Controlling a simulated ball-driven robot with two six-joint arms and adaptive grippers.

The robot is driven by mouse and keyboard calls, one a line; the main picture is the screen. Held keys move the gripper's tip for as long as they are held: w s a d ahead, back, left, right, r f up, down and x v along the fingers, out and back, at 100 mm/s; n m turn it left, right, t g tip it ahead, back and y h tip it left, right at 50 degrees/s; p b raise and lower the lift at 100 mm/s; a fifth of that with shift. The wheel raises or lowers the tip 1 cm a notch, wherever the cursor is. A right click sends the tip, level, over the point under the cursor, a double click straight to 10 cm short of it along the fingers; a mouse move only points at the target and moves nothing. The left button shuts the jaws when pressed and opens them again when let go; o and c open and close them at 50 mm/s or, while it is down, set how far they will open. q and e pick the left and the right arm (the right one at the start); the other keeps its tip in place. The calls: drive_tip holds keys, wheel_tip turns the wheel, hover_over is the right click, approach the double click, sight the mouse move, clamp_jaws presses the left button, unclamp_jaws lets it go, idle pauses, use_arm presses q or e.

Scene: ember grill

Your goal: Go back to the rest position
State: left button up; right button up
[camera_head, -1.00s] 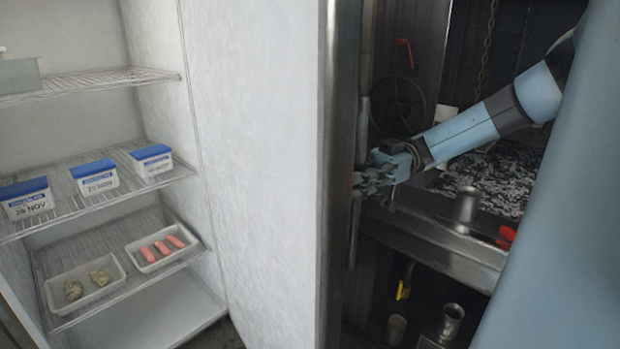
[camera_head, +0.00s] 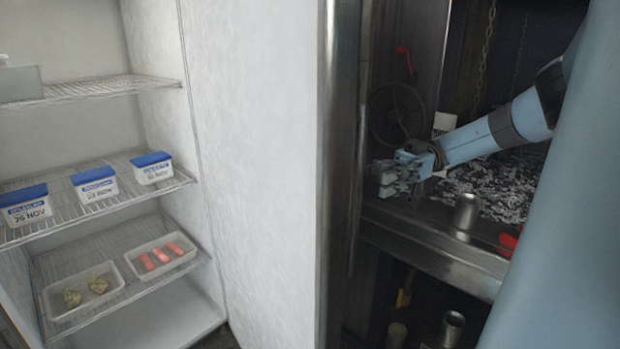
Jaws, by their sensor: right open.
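My right gripper (camera_head: 392,178) is open and empty. It is at the end of my blue-grey arm, which comes in from the right. The gripper is in front of the grill, just right of the steel edge of the fridge door (camera_head: 265,170). It appears clear of the door edge, and I see no contact with anything. My left gripper is not in view.
The open fridge at left has wire shelves (camera_head: 100,88), several blue-lidded tubs (camera_head: 152,168), a tray of pink sausages (camera_head: 160,256) and a tray of greenish items (camera_head: 85,290). The grill holds ash-grey coals (camera_head: 500,185). A metal cup (camera_head: 466,210) stands on its ledge.

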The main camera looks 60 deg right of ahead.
idle(0.6)
wheel_tip(320, 180, down, 22)
drive_tip(key=w+d+r+m+t+h+b, duration=0.1)
drive_tip(key=w+d+m+t+h+b, duration=0.15)
drive_tip(key=m+t+h, duration=0.6)
drive_tip(key=s+a+f+m+g+h+b, duration=0.15)
drive_tip(key=f+h, duration=0.25)
drive_tip(key=f, duration=0.6)
drive_tip(key=s+a+f+m+g+h+b, duration=0.1)
drive_tip(key=s+a+f+g+h+b, duration=0.2)
drive_tip(key=f, duration=0.7)
drive_tip(key=s+a+f+m+g+h, duration=0.1)
drive_tip(key=s+a+f+g, duration=0.2)
drive_tip(key=s+a+f, duration=0.35)
drive_tip(key=s+a+f+m+g+h, duration=0.1)
drive_tip(key=s+a+f+g+h, duration=0.2)
drive_tip(key=f, duration=0.6)
drive_tip(key=s+a+f+g+y+b, duration=0.2)
drive_tip(key=s+a+f+g, duration=0.2)
drive_tip(key=s+a+f, duration=0.3)
drive_tip(key=s+a, duration=0.3)
drive_tip(key=a, duration=0.4)
drive_tip(key=shift+s+g, duration=0.25)
drive_tip(key=shift+g, duration=0.05)
idle(0.4)
